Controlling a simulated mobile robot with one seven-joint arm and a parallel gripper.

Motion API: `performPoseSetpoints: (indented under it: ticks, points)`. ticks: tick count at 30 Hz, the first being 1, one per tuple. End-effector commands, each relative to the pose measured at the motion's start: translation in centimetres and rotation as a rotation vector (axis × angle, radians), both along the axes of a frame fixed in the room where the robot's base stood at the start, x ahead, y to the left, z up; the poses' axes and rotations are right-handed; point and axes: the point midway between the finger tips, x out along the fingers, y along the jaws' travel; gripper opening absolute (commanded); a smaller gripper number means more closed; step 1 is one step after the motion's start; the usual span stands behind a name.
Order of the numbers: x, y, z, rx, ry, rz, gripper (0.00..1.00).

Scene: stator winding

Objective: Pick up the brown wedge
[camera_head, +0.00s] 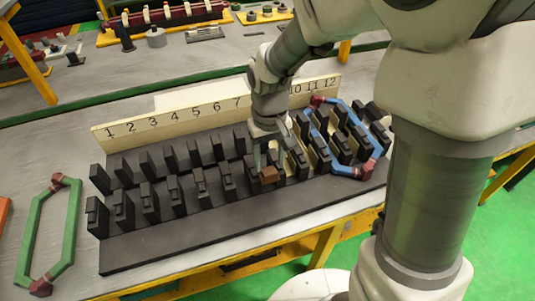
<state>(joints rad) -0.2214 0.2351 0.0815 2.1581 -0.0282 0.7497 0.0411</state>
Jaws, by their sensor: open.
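The small brown wedge (269,175) is at the front row of black teeth on the stator block, right of the middle. My gripper (267,166) points down from above, right over the wedge, with its fingers reaching to about the wedge's height. The jaws are open. I cannot tell whether the fingers touch the wedge or stand around it. The arm hides part of the number board and some teeth behind the gripper.
The black stator block (190,235) carries rows of upright teeth and a number board (160,125). A blue coil (318,128) with red ends sits over teeth at right. A green coil (36,225) lies at left. The block's front strip is clear.

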Motion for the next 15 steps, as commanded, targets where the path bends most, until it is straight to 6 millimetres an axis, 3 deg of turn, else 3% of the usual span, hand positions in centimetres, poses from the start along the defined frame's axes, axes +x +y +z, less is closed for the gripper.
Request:
performPoseSetpoints:
  ticks: [6, 15]
  points:
    - [0.1, 0.0, -3.0, -0.001, 0.002, 0.001, 0.57]
    - [0.2, 0.1, -3.3, 0.000, -0.001, 0.000, 0.56]
